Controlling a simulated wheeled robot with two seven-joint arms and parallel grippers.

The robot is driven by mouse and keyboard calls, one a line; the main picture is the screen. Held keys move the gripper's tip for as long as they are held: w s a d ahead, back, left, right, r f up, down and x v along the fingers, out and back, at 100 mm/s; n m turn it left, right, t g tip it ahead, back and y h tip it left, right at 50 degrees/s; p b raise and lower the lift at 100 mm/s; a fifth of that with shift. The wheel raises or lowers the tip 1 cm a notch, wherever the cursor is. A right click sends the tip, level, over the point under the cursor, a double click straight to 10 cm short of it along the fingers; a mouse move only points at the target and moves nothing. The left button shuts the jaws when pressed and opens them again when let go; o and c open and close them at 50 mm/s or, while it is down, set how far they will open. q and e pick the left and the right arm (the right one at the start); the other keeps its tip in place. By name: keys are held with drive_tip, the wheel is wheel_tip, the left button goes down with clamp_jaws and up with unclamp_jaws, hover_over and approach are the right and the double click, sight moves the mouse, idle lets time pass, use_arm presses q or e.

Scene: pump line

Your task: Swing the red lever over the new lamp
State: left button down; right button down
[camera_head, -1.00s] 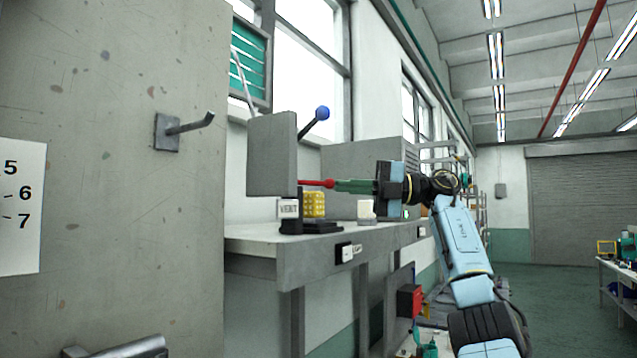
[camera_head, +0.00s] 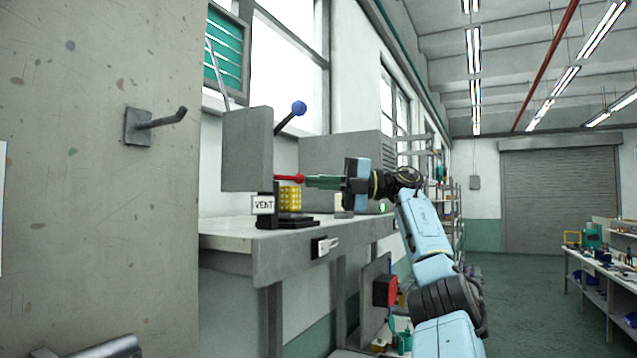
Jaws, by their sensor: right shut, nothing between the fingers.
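The red lever (camera_head: 288,179) sticks out to the right from the grey box (camera_head: 247,150), about level, with its round red knob at the right end. My right gripper (camera_head: 309,181) has its green fingers shut with nothing between them. Its fingertips are at the knob; I cannot tell if they touch it. Below the lever stands a yellow studded block (camera_head: 289,197) on a black base, beside a VENT label (camera_head: 263,205). A small green light (camera_head: 382,208) shows farther right; I cannot tell which thing is the new lamp. My left gripper is not in view.
A blue-knobbed lever (camera_head: 291,117) rises from the same box. A grey pillar with a metal hook (camera_head: 160,120) fills the left. Open floor lies to the right.

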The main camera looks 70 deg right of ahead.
drive_tip(key=p+v, duration=0.4)
drive_tip(key=v, duration=0.9)
drive_tip(key=shift+s, duration=0.2)
